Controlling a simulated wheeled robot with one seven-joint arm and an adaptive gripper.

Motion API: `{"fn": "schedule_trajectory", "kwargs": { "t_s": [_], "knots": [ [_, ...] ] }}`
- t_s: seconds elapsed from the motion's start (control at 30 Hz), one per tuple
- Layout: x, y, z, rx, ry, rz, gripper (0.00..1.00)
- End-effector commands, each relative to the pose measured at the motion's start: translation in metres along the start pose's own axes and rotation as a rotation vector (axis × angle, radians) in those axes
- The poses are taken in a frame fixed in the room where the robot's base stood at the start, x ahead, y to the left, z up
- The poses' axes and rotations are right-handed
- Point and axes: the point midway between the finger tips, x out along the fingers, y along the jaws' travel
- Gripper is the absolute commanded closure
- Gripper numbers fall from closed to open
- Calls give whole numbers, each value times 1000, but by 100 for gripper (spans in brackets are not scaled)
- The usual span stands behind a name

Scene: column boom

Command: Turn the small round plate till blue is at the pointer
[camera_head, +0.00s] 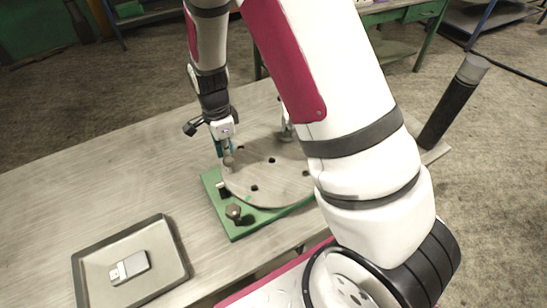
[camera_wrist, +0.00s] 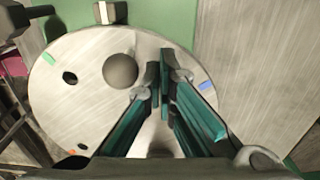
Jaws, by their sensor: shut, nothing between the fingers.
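The small round plate (camera_head: 270,185) is grey with dark holes and lies on a green base (camera_head: 238,230). In the wrist view the plate (camera_wrist: 85,105) shows a blue mark (camera_wrist: 205,85) at its right edge, a green mark (camera_wrist: 48,58) at upper left and an orange mark (camera_wrist: 83,146) at lower left. A block with a white stripe, seemingly the pointer (camera_wrist: 104,12), stands at the top edge, between green and blue. My gripper (camera_head: 222,152) is shut and empty, low over the plate. Its fingertips (camera_wrist: 165,75) are just right of the round knob (camera_wrist: 120,71); contact is unclear.
A grey tray (camera_head: 88,262) with a small light device (camera_head: 130,267) lies at the front left of the table. A dark knob (camera_head: 234,212) sits at the base's front corner. A black cylinder (camera_head: 452,105) stands at right. My arm hides the plate's right side.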

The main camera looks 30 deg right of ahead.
Motion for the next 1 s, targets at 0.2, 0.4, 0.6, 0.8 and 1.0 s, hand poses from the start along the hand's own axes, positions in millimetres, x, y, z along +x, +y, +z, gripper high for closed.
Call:
{"fn": "schedule_trajectory", "kwargs": {
  "t_s": [0.2, 0.4, 0.6, 0.8, 1.0],
  "knots": [
    [0, 0, 0, 0, 0, 0, 100],
    [0, 6, 2, 0, 0, 1, 100],
    [-1, 14, 5, -1, 1, 0, 100],
    [0, 16, 6, 0, 0, 0, 100],
    [0, 16, 6, 0, 0, 0, 100]
  ]
}}
